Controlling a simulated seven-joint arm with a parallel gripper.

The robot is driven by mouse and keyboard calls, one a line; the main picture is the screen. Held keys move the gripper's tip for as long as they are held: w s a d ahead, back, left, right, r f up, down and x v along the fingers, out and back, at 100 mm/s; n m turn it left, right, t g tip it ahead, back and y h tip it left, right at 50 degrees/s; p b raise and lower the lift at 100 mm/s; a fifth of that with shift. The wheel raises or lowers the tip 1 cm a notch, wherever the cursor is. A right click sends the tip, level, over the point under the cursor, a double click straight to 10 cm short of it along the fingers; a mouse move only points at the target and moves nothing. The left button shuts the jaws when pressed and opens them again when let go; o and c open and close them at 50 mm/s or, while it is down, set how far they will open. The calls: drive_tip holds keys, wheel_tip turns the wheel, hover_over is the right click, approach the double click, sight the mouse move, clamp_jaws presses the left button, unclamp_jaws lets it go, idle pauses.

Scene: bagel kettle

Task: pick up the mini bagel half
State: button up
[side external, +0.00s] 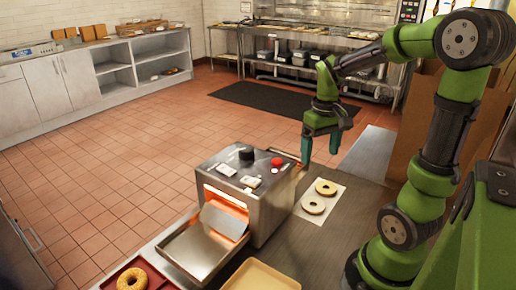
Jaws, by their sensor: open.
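Two ring-shaped bagel pieces lie on a white sheet (335,207) on the counter, to the right of the metal toaster. The farther piece (326,188) looks yellowish with a darker edge, and the nearer piece (313,205) looks paler. I cannot tell for certain which is the mini half. My gripper (320,152) points down above the counter, near the toaster's back right corner and above the sheet. Its two fingers are apart with nothing between them. It is clear of both pieces.
The metal toaster (270,205) has a glowing opening and a sloped metal tray (200,245) at its front. A whole bagel (131,280) sits on a red tray (158,278) at the lower left. A tan tray (262,278) lies at the front. Counter right of the sheet is clear.

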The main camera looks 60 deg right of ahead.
sight(314, 200)
wheel_tip(314, 200, down, 17)
drive_tip(key=shift+s+f, duration=0.1)
drive_tip(key=shift+f, duration=0.05)
drive_tip(key=c, duration=0.8)
